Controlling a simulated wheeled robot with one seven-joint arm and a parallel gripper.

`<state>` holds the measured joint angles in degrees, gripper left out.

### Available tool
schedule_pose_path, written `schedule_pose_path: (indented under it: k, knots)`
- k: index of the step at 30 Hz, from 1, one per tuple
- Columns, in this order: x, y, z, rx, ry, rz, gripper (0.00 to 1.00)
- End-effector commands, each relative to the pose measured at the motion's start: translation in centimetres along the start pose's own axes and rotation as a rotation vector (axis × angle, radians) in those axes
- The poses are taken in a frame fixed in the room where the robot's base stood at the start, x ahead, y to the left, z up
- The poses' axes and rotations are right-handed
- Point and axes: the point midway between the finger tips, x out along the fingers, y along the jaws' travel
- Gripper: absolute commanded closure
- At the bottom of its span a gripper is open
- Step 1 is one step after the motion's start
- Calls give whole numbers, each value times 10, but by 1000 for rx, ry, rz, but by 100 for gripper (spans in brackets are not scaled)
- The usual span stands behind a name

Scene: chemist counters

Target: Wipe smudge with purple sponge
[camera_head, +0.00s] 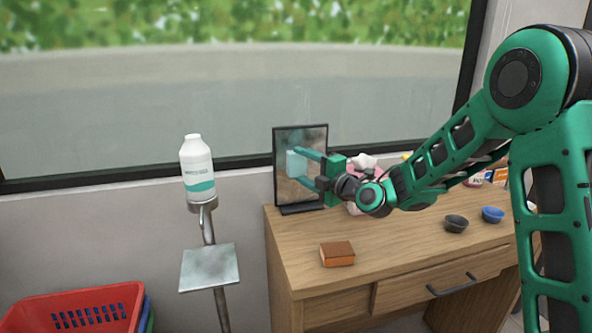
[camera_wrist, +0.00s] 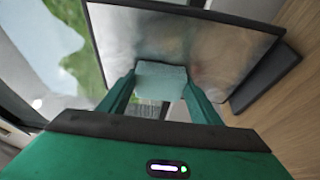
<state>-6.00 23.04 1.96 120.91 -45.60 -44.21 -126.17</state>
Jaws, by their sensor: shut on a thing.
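A dark-framed mirror-like panel (camera_head: 316,138) stands upright at the left end of the wooden desk. Its surface looks cloudy, with grey and brownish smudging; the panel also fills the upper wrist view (camera_wrist: 215,45). My gripper (camera_head: 297,166) is in front of the panel, with its fingers pointing left towards its face. It is shut on a pale teal sponge-like block (camera_wrist: 160,76); it looks teal, not purple. The block is very near the panel's face; I cannot tell whether they touch. No purple sponge is clearly visible.
The wooden desk (camera_head: 300,243) holds a brown-orange block (camera_head: 337,254), a dark bowl (camera_head: 455,223) and a blue bowl (camera_head: 492,214). A white bottle (camera_head: 197,168) stands on a metal stand at left. A red basket (camera_head: 75,308) is at lower left. The desk's front middle is clear.

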Motion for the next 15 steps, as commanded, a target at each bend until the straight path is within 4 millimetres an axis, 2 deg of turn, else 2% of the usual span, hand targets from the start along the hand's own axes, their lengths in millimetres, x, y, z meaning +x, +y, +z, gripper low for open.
schedule_pose_path:
  k: [1, 8, 15]
  knots:
    - [-1, 0, 6, -3, -7, 0, 63]
    - [-4, 0, 9, -2, -6, 0, 63]
    - [-11, -1, 24, -1, -5, -2, 63]
